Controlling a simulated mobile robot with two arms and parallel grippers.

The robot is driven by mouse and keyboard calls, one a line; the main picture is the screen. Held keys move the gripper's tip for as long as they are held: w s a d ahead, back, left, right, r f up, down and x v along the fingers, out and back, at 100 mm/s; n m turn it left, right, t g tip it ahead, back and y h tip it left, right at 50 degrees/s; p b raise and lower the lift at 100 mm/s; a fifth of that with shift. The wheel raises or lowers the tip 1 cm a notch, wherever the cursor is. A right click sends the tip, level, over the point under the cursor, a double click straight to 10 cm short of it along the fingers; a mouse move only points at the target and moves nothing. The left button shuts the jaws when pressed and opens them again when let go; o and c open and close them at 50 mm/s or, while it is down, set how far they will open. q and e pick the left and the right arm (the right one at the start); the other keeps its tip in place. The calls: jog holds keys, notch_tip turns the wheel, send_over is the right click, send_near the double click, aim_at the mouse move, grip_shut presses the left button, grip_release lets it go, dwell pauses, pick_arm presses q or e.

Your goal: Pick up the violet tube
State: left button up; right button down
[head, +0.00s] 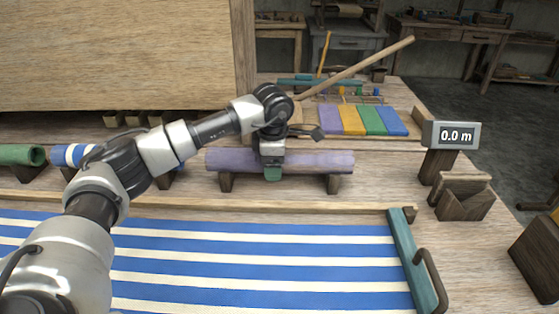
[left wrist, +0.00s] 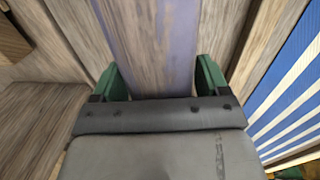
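The violet tube (head: 325,162) lies level across two dark wooden cradles in the head view. My left gripper (head: 272,173) is over the tube, left of its middle, pointing down. In the left wrist view the tube (left wrist: 155,45) runs between the two green fingers of the gripper (left wrist: 162,83). One finger is on each side of it, very near its sides. I cannot tell whether they press on it. The gripper hides part of the tube in the head view. My right gripper is not in view.
A display reading 0.0 m (head: 455,135) stands right. A slanted wooden stick (head: 360,65) is behind.

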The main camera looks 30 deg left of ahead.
pick_arm(q)
jog(key=c, duration=0.7)
jog(key=shift+c, duration=0.4)
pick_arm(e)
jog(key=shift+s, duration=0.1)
pick_arm(q)
jog(key=shift+r, duration=0.15)
